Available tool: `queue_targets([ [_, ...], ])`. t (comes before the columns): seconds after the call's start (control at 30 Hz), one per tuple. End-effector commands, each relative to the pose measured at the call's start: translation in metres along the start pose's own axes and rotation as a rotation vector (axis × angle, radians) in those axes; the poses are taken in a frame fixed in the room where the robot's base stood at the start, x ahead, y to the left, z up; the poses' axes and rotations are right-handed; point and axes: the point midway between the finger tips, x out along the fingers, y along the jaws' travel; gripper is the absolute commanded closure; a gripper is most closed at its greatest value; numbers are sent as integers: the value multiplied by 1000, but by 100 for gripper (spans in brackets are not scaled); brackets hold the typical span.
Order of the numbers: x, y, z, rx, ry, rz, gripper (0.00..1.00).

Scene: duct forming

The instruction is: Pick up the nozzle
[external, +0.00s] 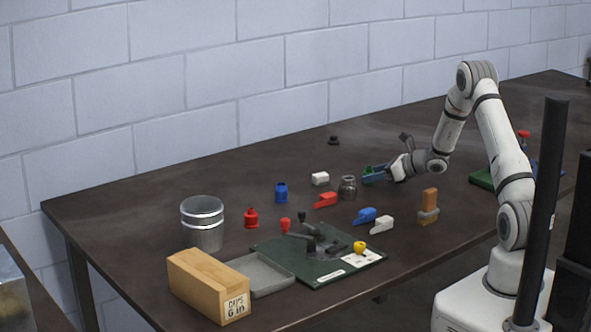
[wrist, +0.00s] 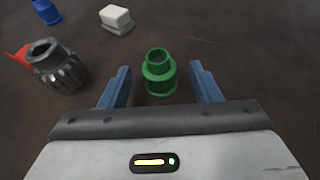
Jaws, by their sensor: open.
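A green stepped, hollow piece, which looks like the nozzle (wrist: 159,75), stands upright on the dark table. In the wrist view it is between the two blue fingers of my gripper (wrist: 160,68), with a gap on each side. My gripper is open and low over the table. In the external view my gripper (external: 374,174) is right of the grey ribbed metal piece, and the green nozzle (external: 368,170) is partly hidden by the fingers.
A grey ribbed metal piece (wrist: 60,68) stands close left of my gripper. A white block (wrist: 116,19) and a blue bottle-shaped piece (wrist: 46,11) lie farther off.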

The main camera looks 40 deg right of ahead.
Motion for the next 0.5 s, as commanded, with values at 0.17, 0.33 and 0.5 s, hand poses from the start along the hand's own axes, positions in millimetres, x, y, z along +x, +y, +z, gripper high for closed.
queue_targets([
  [0.17,20,1,0,0,1,1,43],
  [0.33,22,0,0,-1,0,0,43],
  [0.5,22,1,0,-1,0,0,50],
])
